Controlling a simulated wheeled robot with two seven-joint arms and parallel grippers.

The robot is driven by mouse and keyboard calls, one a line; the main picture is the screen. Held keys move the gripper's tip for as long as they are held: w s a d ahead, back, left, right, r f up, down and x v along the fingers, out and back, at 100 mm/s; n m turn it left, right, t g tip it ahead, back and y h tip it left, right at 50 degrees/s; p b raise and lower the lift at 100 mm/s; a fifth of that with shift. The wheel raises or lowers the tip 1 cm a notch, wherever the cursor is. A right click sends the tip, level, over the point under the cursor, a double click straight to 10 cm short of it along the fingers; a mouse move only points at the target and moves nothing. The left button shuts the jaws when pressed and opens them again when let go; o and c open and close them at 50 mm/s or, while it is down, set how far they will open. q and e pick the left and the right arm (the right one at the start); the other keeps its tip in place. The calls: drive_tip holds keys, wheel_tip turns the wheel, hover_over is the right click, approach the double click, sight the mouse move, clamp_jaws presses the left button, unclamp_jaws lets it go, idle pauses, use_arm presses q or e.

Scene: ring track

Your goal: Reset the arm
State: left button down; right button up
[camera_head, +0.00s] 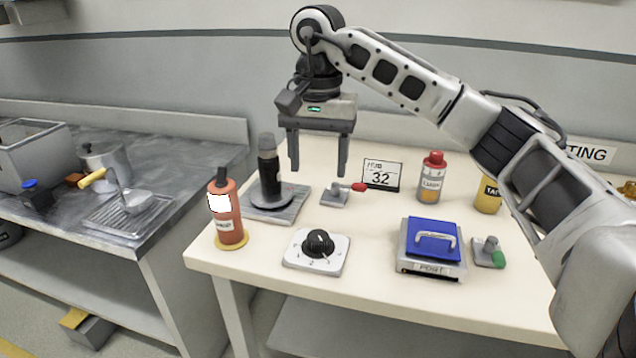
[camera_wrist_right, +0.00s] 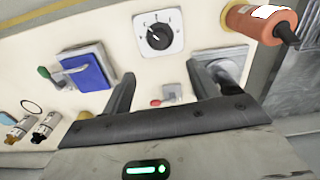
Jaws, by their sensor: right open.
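My right arm reaches in from the right in the head view. Its gripper (camera_head: 318,172) hangs pointing down above the table, with its two fingers apart and nothing between them. In the right wrist view the open fingers (camera_wrist_right: 165,92) frame bare table and part of a small lever (camera_wrist_right: 172,92) with a red tip. In the head view this red-tipped lever (camera_head: 340,193) stands just right of and below the fingertips, which look clear of it. My left gripper shows in neither view.
A dark cylinder (camera_head: 269,170) on a plate, an orange bottle (camera_head: 226,215), a dial (camera_head: 318,243), a blue-lidded box (camera_head: 432,240), a green-tipped lever (camera_head: 489,252), a display (camera_head: 381,175) and a red-capped bottle (camera_head: 431,180) stand on the table (camera_head: 375,275). A metal counter is left.

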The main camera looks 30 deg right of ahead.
drive_tip(key=shift+r, duration=0.6)
